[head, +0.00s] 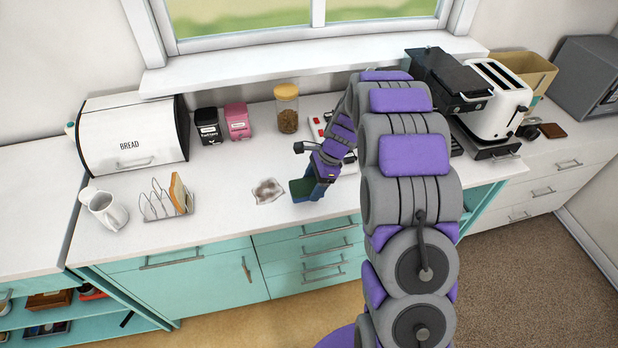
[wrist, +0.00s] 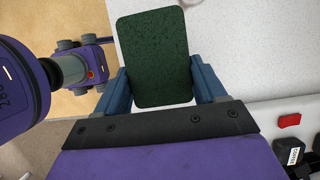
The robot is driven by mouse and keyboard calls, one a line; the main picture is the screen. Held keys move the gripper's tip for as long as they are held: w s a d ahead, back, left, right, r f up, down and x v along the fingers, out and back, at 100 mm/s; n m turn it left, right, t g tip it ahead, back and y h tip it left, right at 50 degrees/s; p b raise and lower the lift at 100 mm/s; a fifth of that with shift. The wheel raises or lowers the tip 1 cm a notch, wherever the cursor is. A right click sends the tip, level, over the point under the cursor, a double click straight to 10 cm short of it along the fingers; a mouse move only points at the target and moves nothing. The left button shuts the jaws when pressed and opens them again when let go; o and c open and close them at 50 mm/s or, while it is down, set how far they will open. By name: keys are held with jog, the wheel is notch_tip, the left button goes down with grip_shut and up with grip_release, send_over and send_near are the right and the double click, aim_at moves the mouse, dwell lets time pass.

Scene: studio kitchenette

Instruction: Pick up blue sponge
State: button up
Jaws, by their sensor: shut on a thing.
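The sponge (wrist: 153,62) shows its dark green scouring face in the wrist view, between the two blue fingers of my gripper (wrist: 160,82). In the head view the sponge (head: 301,188) is a small dark green block near the front edge of the white counter. My gripper (head: 315,188) is shut on it there, with a finger on its right side. The blue part of the sponge is hard to make out. I cannot tell whether the sponge touches the counter or is just above it.
A crumpled wrapper or stained patch (head: 268,190) lies just left of the sponge. A toast rack (head: 165,205), a white jug (head: 104,210) and a bread bin (head: 135,135) stand further left. Canisters and a jar (head: 287,108) stand behind. A toaster (head: 497,98) is at right.

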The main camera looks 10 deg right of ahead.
jog(key=s+d, duration=0.2)
jog(key=s, duration=0.4)
jog(key=s+d+r+p, duration=0.1)
jog(key=s+d, duration=0.1)
jog(key=s, duration=0.4)
jog(key=shift+s+d+p, duration=0.15)
jog(key=shift+d+p, duration=0.1)
jog(key=shift+p, duration=0.05)
jog(key=shift+d+r, duration=0.1)
